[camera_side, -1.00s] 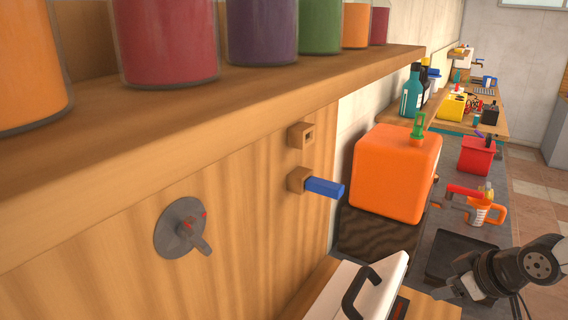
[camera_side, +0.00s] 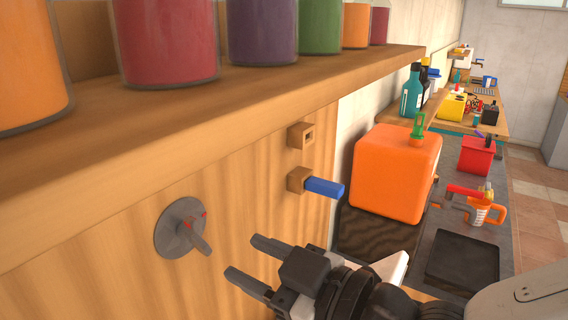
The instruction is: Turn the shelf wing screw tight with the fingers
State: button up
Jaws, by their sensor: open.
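A grey round disc with a winged handle (camera_side: 183,229) is on the wooden panel under the shelf, at the lower left. It looks like the wing screw, and its handle slants down to the right, with small red marks on the disc. My gripper (camera_side: 244,257) is open and empty at the bottom centre. Its two fingers point left toward the handle, to its lower right and apart from it in the picture. How far the fingers are from the panel in depth I cannot tell.
The wooden shelf (camera_side: 200,116) with several coloured jars overhangs the panel. A blue bar (camera_side: 325,187) sticks out of a wooden block above my gripper. An orange box (camera_side: 395,173) stands to the right, with a black tray (camera_side: 463,259) nearby.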

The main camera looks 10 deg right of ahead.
aim_at(195, 233)
jog(key=shift+s+a+r, duration=0.1)
jog(key=shift+a, duration=0.1)
jog(key=shift+x, duration=3.85)
jog(key=shift+c, duration=0.2)
grip_shut()
